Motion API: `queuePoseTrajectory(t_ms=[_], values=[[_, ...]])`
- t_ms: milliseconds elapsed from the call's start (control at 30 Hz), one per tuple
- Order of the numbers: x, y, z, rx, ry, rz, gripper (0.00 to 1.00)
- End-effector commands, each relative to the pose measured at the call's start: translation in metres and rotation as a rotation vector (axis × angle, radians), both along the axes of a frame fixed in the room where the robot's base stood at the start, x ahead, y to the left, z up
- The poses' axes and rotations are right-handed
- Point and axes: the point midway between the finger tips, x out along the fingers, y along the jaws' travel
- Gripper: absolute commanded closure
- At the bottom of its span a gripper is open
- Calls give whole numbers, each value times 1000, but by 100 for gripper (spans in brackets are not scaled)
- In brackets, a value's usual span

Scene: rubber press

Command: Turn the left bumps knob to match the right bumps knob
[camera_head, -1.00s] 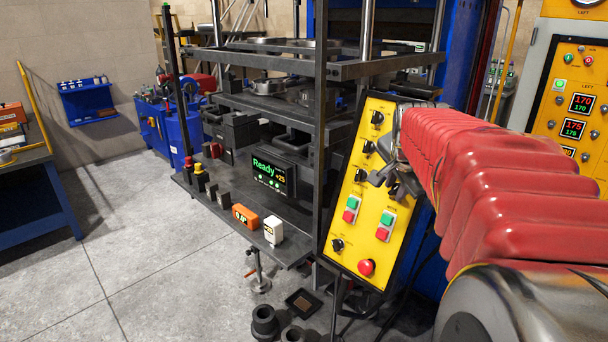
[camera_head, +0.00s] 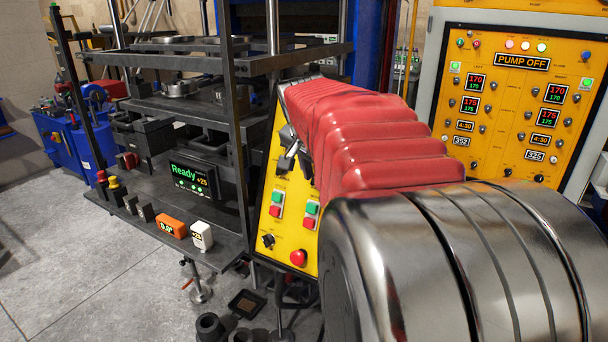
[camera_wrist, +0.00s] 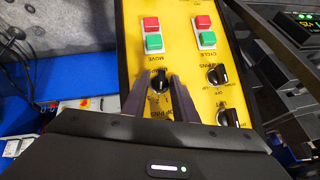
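The yellow control panel (camera_head: 262,225) stands right of the press; my arm hides much of its upper part. The wrist view shows it upside down. My gripper (camera_wrist: 160,80) is over the panel with its two fingers apart, one on each side of a black knob (camera_wrist: 160,88); contact is unclear. It also shows in the head view (camera_head: 287,152). A second black knob (camera_wrist: 217,75) is right of the fingers, its grip tilted. A third knob (camera_wrist: 228,118) is partly cut off by my gripper body. The small labels are too blurred to tell which knobs are the bumps pair.
Green and red buttons (camera_wrist: 152,34) sit beyond the fingertips. A red round button (camera_head: 298,257) and another knob (camera_head: 268,241) are low on the panel. The press shelf with a "Ready" display (camera_head: 190,178) is at left, the pump cabinet (camera_head: 520,90) at right.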

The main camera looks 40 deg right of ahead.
Motion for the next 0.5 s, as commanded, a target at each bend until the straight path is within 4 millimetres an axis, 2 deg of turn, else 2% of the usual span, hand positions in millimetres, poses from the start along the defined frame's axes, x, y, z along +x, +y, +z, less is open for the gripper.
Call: queuePoseTrajectory(t_ms=[333,500], values=[[0,1,3,-2,-3,1,73],[-4,6,15,-3,-5,1,73]])
